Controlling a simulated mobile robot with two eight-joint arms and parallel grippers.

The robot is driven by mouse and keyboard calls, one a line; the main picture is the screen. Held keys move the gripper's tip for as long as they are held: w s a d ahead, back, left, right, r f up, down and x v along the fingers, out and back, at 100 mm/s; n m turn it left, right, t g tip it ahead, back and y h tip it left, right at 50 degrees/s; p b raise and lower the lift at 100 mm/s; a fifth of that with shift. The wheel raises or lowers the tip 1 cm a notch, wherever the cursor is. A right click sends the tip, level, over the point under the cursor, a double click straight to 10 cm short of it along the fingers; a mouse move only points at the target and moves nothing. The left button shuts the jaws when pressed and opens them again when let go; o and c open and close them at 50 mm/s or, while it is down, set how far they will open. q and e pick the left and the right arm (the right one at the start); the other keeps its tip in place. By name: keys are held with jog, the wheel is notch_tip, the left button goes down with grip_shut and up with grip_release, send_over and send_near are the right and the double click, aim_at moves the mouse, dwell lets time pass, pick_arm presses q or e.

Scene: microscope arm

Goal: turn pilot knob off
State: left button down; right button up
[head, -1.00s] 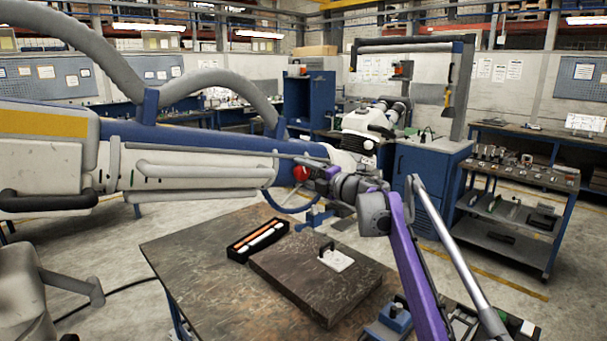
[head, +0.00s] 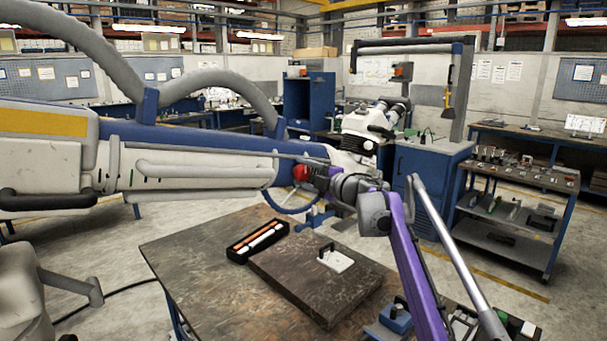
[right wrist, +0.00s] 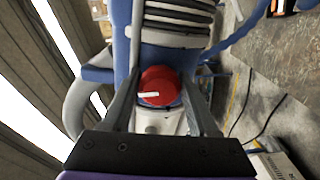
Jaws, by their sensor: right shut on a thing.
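The red pilot knob (right wrist: 158,85) has a white pointer mark and sits on a pale mount at the end of a blue and white arm assembly. My right gripper (right wrist: 160,100) is shut on it, with one dark finger on each side. In the head view the knob (head: 300,173) is partly hidden by my right gripper (head: 311,175), which reaches it from the right. In the wrist view the white mark points left, close to level. My left gripper is not in view.
The long blue and white arm (head: 200,160) fills the left of the head view. Below is a dark worktable (head: 200,270) with a black tray (head: 258,241) and a slab (head: 315,285). A microscope (head: 368,125) stands behind my right gripper.

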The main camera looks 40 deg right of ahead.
jog(key=o, duration=1.4)
jog(key=shift+c, duration=0.2)
jog(key=shift+s, duration=0.1)
jog(key=s+b, duration=0.2)
jog(key=s, duration=0.8)
jog(key=shift+s+d, duration=0.3)
jog(key=shift+d, duration=0.15)
